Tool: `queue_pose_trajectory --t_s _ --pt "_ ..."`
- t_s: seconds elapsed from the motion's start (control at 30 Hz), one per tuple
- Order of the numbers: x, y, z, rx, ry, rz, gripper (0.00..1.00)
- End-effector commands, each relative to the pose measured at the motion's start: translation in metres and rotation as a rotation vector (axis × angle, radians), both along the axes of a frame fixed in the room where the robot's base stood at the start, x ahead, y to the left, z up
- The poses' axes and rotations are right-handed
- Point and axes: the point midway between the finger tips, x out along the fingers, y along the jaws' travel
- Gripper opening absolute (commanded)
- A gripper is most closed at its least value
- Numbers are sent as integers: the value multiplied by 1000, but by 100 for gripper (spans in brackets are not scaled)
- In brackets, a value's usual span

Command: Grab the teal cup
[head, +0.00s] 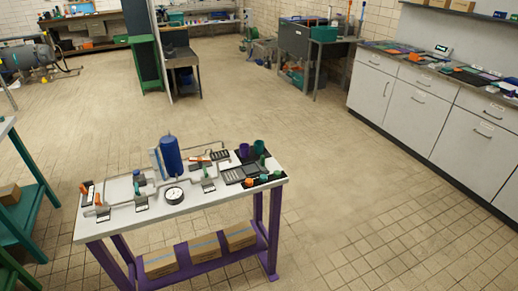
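A teal cup (259,147) stands in the head view at the back right of a white-topped table (226,192) with purple legs. A purple cup (244,150) stands just left of it. A small green upright item (262,160) is in front of the teal cup; it is too small to tell what it is. My gripper is not in view.
A blue cylinder (171,155) with grey pipes and a round gauge (174,195) takes up the table's left and middle. Small orange (249,182) and green pieces lie at its front right corner. Boxes (203,248) sit on the lower shelf. Floor right of the table is clear.

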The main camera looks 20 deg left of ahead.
Motion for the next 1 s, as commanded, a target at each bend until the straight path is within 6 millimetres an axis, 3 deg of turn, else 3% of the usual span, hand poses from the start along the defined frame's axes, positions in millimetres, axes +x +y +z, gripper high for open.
queue_pose_trajectory --t_s 0.07,0.67,1.0 --pt "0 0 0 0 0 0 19" --pt "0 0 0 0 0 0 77" --pt "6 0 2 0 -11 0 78"
